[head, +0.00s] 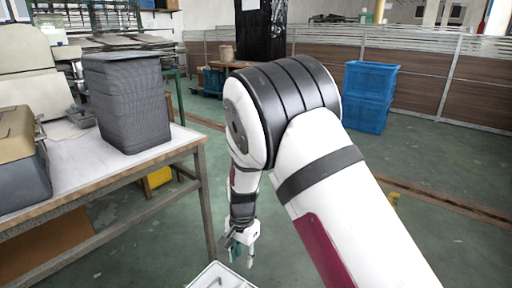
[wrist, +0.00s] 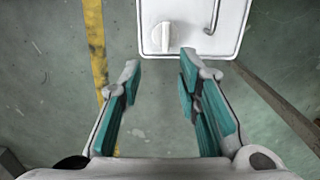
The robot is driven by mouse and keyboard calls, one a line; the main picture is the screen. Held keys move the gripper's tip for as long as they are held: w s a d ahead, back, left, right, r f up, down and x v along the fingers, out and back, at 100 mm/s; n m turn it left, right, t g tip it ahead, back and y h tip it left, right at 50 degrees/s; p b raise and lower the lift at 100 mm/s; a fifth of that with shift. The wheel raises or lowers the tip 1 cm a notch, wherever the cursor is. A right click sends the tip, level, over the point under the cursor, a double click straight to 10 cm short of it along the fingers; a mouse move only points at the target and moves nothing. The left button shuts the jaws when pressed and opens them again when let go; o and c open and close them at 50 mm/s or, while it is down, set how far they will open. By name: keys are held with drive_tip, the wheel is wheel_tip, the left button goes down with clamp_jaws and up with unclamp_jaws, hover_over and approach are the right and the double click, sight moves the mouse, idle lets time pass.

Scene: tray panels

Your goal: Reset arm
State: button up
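My arm fills the middle and right of the head view, bent with its forearm hanging down. My gripper (head: 240,255) hangs at the lower end, beside a white panel (head: 220,276) at the bottom edge. In the wrist view my gripper (wrist: 160,80) is open, its teal-padded fingers spread wide with only green floor between them. The white panel (wrist: 180,42) is at the top of the wrist view, past the fingertips. It carries a white knob (wrist: 162,37) and a curved metal handle (wrist: 213,17). The fingers appear apart from the panel.
A table (head: 75,170) at left holds a dark grey ribbed bin (head: 126,105) and a tan-topped box (head: 20,155). Blue crates (head: 368,97) stand stacked at the back right, near a wooden partition (head: 420,75). Green floor is open to the right of my arm.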

drive_tip(key=s+d+r+n, duration=0.1)
drive_tip(key=s+d+r, duration=0.3)
drive_tip(key=r, duration=0.4)
drive_tip(key=s+d+r+n+y, duration=0.1)
drive_tip(key=s+d+r, duration=0.4)
drive_tip(key=r, duration=0.3)
drive_tip(key=s+d+r+n, duration=0.1)
drive_tip(key=s+d+r, duration=0.3)
drive_tip(key=r, duration=0.4)
drive_tip(key=s+d+r+n, duration=0.1)
drive_tip(key=s+d, duration=0.2)
drive_tip(key=s, duration=0.5)
drive_tip(key=s+d+r+n+h, duration=0.15)
drive_tip(key=s+d, duration=0.25)
drive_tip(key=s, duration=0.4)
drive_tip(key=s+d+r+n, duration=0.1)
drive_tip(key=s+d+r, duration=0.15)
drive_tip(key=s, duration=0.65)
wheel_tip(320, 180, up, 29)
drive_tip(key=d+t+p, duration=0.1)
drive_tip(key=t+p, duration=0.3)
drive_tip(key=p, duration=2.4)
drive_tip(key=shift+w+d+r, duration=0.2)
drive_tip(key=shift+w, duration=0.1)
